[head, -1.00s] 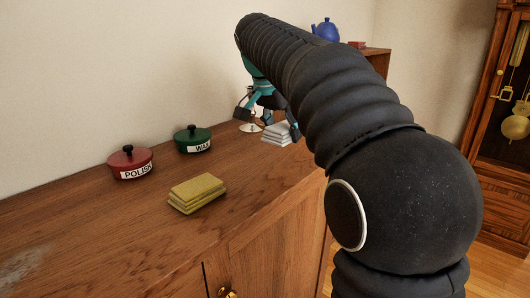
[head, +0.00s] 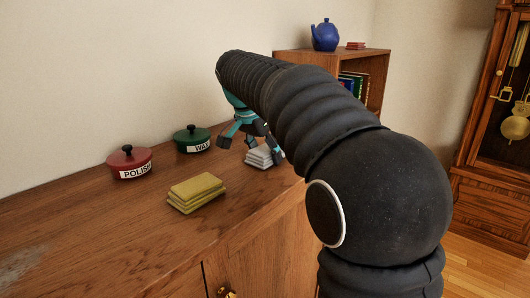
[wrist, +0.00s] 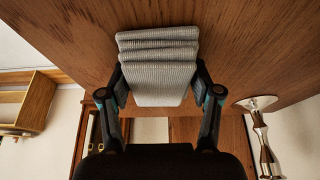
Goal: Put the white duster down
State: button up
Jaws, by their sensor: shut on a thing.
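The white duster (head: 262,157) is a folded, layered pale cloth at the right part of the cabinet top in the head view. My gripper (head: 251,148) is around it, pointing down. In the wrist view the ribbed white duster (wrist: 158,62) sits between the two dark fingers of my gripper (wrist: 159,88), which are shut on its sides. The duster is at or just above the wood; I cannot tell whether it touches.
A folded yellow duster (head: 196,193) lies nearer on the cabinet top (head: 120,240). A red POLISH pot (head: 130,163) and green WAX pot (head: 192,139) stand behind it. A silver candlestick (wrist: 262,140) shows in the wrist view. Bare wood lies between the yellow and white dusters.

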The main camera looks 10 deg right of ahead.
jog(key=shift+f, duration=0.15)
jog(key=o, duration=1.1)
jog(key=p+v, duration=0.1)
jog(key=v, duration=1.1)
jog(key=shift+r, duration=0.2)
jog(key=shift+d, duration=0.1)
